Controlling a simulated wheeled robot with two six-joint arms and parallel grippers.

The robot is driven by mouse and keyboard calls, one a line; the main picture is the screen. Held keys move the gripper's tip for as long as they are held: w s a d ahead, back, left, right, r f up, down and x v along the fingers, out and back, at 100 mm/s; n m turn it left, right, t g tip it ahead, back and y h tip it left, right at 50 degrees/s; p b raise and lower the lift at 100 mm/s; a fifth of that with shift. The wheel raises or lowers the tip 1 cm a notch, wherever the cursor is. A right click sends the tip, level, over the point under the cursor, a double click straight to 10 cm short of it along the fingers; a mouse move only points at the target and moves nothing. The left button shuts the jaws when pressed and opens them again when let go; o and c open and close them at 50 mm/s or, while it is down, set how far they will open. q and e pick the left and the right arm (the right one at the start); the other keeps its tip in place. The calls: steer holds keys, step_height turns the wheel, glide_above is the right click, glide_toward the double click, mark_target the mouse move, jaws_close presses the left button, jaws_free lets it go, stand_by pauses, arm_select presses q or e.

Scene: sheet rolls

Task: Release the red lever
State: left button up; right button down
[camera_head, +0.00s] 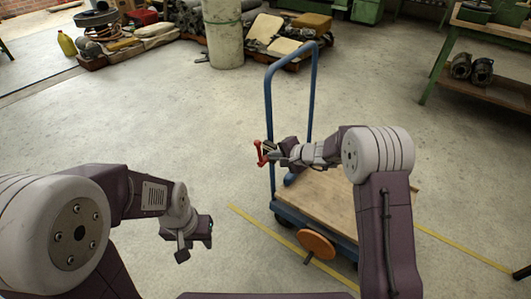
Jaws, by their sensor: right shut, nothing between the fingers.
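The small red lever (260,153) shows beside the left post of the blue trolley handle (268,112), above the trolley deck. My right gripper (271,153) comes in from the right and is at the lever, right next to it. Its fingers are shut with nothing between them. The picture is too small to tell whether they touch the lever. My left gripper (195,247) hangs low to the left of the trolley, well away from the lever. Its two fingers stand apart and it is empty.
The trolley's wooden deck (325,205) is bare, with an orange-brown disc (316,244) at its near side. A pale column (223,38) and piled goods (285,38) stand at the back. A workbench (492,32) is at the right. The floor left of the trolley is clear.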

mark_target(260, 151)
steer(key=w+a, duration=0.1)
steer(key=w+a+f, duration=0.1)
steer(key=w+a, duration=0.1)
steer(key=shift+w+a+f+p, duration=0.15)
steer(key=shift+w+p, duration=0.1)
steer(key=shift+p, duration=0.15)
